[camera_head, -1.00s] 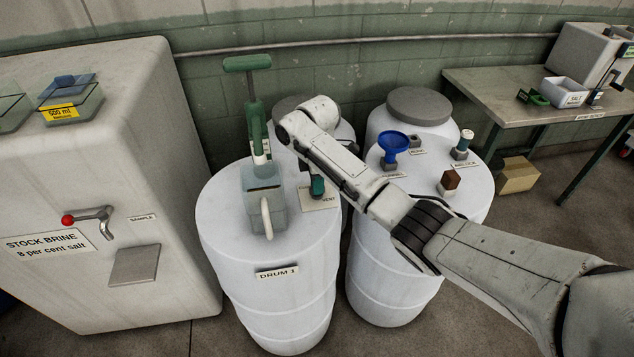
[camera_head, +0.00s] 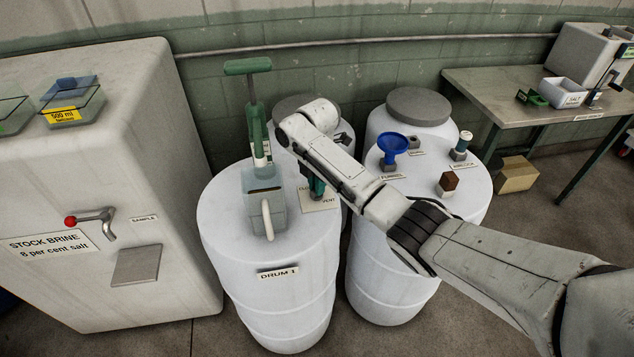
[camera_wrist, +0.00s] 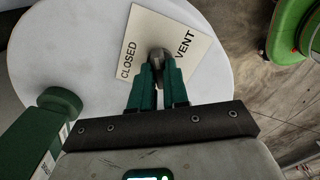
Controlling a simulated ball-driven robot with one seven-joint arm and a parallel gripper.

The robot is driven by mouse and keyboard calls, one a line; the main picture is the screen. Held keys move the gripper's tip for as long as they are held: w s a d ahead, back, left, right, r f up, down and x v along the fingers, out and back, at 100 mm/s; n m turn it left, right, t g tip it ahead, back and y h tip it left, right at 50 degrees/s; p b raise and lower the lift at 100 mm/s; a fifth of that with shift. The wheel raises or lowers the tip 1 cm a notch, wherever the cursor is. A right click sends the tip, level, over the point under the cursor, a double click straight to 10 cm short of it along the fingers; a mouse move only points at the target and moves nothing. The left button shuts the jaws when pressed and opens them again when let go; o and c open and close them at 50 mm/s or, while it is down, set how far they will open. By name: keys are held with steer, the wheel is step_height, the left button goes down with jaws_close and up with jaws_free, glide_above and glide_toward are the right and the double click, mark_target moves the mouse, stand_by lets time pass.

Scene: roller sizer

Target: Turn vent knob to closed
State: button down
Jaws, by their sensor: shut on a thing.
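The vent knob (camera_wrist: 157,53) is small and dark grey, on a cream plate (camera_wrist: 203,48) marked CLOSED and VENT, on top of drum 1 (camera_head: 225,232). In the wrist view my gripper (camera_wrist: 160,64) has its green fingers closed around the knob. The CLOSED label lies left of the knob and VENT lies right of it. In the head view my gripper (camera_head: 316,188) comes down on the plate (camera_head: 321,203), and the fingers and arm hide the knob. I cannot tell the knob's exact pointing direction.
A clear jug (camera_head: 252,208) and a tall green-handled pump (camera_head: 255,115) stand left of the plate on the same drum. A second drum (camera_head: 385,285) stands at right with a blue funnel (camera_head: 391,146). The brine tank (camera_head: 165,170) is at left.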

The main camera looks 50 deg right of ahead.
steer(key=n, duration=0.5)
steer(key=shift+n, duration=0.3)
steer(key=n, duration=0.5)
steer(key=shift+n, duration=0.4)
steer(key=c, duration=1.1)
jaws_free()
steer(key=shift+r, duration=0.1)
step_height(320, 180, up, 11)
steer(key=shift+f+b, duration=0.2)
steer(key=shift+b, duration=0.15)
